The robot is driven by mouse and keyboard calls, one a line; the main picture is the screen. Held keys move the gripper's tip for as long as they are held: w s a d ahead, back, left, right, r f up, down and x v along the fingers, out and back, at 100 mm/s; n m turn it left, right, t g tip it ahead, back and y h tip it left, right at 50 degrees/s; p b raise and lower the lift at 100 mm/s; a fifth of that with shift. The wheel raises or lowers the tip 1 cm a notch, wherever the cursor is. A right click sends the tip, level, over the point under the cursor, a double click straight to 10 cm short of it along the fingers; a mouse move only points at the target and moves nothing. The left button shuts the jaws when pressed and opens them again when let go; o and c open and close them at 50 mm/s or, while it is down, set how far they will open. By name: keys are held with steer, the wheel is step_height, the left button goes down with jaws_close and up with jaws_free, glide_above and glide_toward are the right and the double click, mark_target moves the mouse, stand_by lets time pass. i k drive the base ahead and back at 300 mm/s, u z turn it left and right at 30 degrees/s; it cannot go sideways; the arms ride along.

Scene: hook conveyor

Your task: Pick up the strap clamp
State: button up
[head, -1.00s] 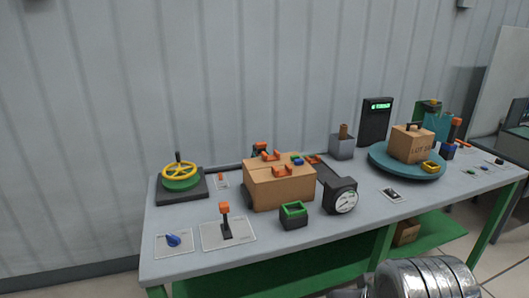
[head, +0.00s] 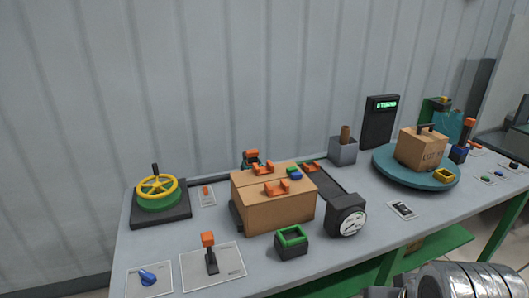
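A brown cardboard box (head: 273,213) sits in the middle of the grey workbench. Two orange U-shaped clamp pieces lie on its top, a front one (head: 277,188) and a back one (head: 262,168). A similar orange piece (head: 310,167) shows just beyond the box's right back edge. An orange-topped dark device (head: 251,158) stands behind the box, partly hidden by it. I cannot tell which orange piece is the strap clamp. A small blue and green piece (head: 294,173) is also on the box. Only a metallic part of my arm shows at the bottom right; my gripper's fingers are out of view.
A yellow handwheel (head: 158,189) and an orange-topped lever (head: 209,252) are left. A teal turntable (head: 388,169) carries another box (head: 422,149) at right. A corrugated wall rises behind.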

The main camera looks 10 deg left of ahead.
mark_target(252, 154)
steer(key=z, duration=0.05)
steer(key=i, duration=0.8)
steer(key=u, duration=0.7)
steer(key=i, duration=0.45)
steer(key=u, duration=0.3)
